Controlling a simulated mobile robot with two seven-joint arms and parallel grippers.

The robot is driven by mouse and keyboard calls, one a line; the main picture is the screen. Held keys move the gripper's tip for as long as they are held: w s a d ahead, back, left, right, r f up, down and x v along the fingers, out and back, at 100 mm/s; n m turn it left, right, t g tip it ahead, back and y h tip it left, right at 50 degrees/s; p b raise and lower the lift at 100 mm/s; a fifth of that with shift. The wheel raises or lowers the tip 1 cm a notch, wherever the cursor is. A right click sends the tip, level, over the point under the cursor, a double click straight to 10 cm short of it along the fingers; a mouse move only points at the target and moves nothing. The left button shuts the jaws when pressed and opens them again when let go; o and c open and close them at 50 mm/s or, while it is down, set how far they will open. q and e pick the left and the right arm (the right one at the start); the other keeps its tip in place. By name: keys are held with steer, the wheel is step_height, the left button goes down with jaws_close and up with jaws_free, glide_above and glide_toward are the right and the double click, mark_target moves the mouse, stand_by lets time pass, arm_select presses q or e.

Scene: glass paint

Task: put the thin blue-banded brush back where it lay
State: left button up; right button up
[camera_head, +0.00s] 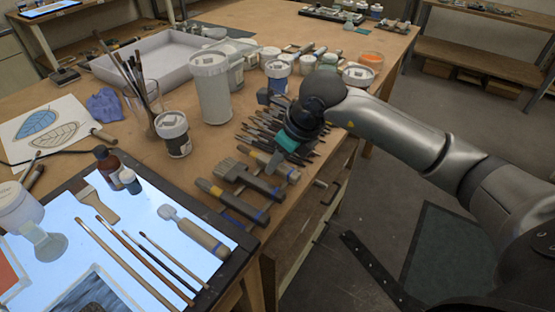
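My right gripper (287,144) reaches in from the right over a row of thin dark tools (262,128) on the wooden table. Its fingertips are small and partly hidden by my own wrist, so I cannot tell whether they hold anything. Three thin brushes (160,270) lie side by side on the lit panel (110,235) at the lower left. Several brushes (137,75) stand in a glass jar (148,118). I cannot pick out the thin blue-banded brush with certainty. My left gripper is not in view.
Wide tools with blue bands (232,198) lie along the table's front edge. A tall white canister (210,88), a white pot (174,133) and a blue-labelled pot (278,75) stand behind. A grey tray (155,57) lies farther back. Bare wood shows around (215,150).

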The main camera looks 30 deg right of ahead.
steer(key=o, duration=0.5)
steer(key=shift+c, duration=0.2)
steer(key=p+v, duration=0.1)
steer(key=v, duration=1.4)
steer(key=shift+s, duration=0.15)
